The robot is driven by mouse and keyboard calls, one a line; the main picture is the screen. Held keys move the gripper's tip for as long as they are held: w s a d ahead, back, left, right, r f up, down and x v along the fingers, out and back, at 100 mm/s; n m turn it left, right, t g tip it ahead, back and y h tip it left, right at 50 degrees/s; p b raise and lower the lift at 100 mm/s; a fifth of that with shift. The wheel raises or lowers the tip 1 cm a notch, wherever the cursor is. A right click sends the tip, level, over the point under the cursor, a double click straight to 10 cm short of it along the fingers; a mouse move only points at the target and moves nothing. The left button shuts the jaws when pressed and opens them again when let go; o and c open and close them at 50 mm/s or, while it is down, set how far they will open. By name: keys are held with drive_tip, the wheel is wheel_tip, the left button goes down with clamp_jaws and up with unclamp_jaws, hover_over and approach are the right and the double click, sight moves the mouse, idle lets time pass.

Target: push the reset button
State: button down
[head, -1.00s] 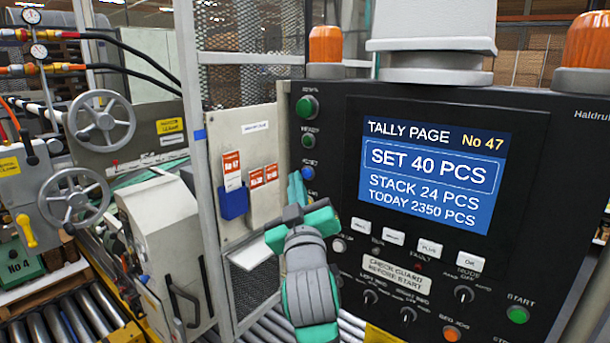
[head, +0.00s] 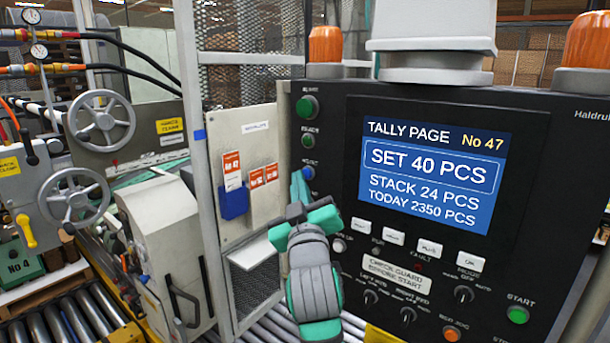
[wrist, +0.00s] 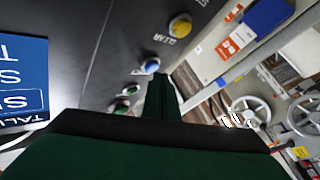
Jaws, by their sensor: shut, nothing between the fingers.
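The control panel (head: 400,258) has a column of round buttons along its left edge. A blue button (head: 308,173) sits third from the top; its small label looks like RESET but is blurred. My gripper (head: 298,185) is shut and empty, its teal fingertips just left of the blue button in the head view. In the wrist view the blue button (wrist: 150,66) shows just beyond the tip of my fingers (wrist: 162,80). I cannot tell whether they touch. The wrist view also shows a yellow button (wrist: 180,27) marked CLEAR, beside the blue one.
Two green buttons (head: 308,107) (head: 308,140) sit above the blue one. The screen (head: 430,175) reads TALLY PAGE. White keys (head: 393,237) and knobs lie below it. A mesh guard frame (head: 200,150) and a card holder (head: 233,203) stand to the left.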

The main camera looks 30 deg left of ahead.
drive_tip(key=shift+w, duration=0.4)
idle(0.6)
drive_tip(key=shift+s, duration=0.85)
drive_tip(key=shift+s+a, duration=0.15)
drive_tip(key=shift+s, duration=1.1)
drive_tip(key=shift+s+a, duration=0.1)
drive_tip(key=shift+s, duration=1.15)
drive_tip(key=shift+f, duration=0.1)
